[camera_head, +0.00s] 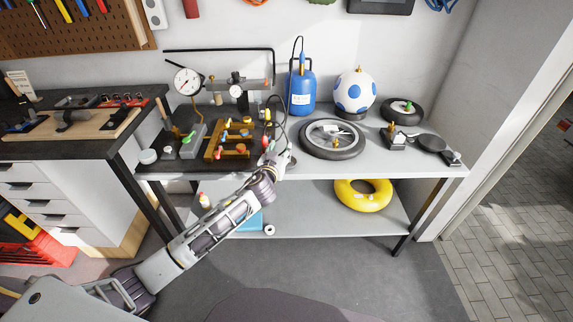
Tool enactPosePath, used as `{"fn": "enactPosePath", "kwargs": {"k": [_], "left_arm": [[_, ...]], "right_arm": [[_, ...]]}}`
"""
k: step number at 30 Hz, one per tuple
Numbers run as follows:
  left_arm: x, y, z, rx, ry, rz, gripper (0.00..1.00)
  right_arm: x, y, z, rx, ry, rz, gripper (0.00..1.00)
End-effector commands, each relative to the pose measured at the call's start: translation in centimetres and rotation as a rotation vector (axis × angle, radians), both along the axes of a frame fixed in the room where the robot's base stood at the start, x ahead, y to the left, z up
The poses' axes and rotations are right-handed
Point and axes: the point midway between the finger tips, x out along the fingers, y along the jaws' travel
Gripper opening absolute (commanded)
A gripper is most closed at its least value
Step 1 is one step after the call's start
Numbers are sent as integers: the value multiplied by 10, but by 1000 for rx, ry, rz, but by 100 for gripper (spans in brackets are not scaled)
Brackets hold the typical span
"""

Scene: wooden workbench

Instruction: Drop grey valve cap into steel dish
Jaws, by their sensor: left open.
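My left arm reaches from the lower left to the front edge of the bench. Its gripper (279,146) is open, between the yellow-brown rack (212,152) and the spoked wheel (333,139). I cannot make out anything between its fingers. A small round pale grey dish-like thing (148,157) sits at the bench's left end; I cannot tell surely whether it is the steel dish. I cannot pick out the grey valve cap; it is too small or hidden near the gripper. My right gripper is out of view.
A blue bottle (301,93), a blue-spotted white ball (354,92) and a small wheel (401,111) stand at the back. A dial gauge (187,81) rises at the left. A dark round plate-like piece (432,143) lies right. A yellow ring (363,195) is on the lower shelf.

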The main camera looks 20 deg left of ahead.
Motion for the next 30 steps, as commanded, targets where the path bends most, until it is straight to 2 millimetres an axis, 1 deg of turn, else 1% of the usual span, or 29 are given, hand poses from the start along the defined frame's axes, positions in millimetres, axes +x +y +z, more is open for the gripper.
{"fn": "enactPosePath", "kwargs": {"k": [3,21,30], "left_arm": [[-11,0,1,0,1,-1,44],[-64,-2,9,-1,1,-1,44],[-84,-3,12,0,0,0,44]], "right_arm": [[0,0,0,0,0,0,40],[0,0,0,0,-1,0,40],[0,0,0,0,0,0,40]]}}
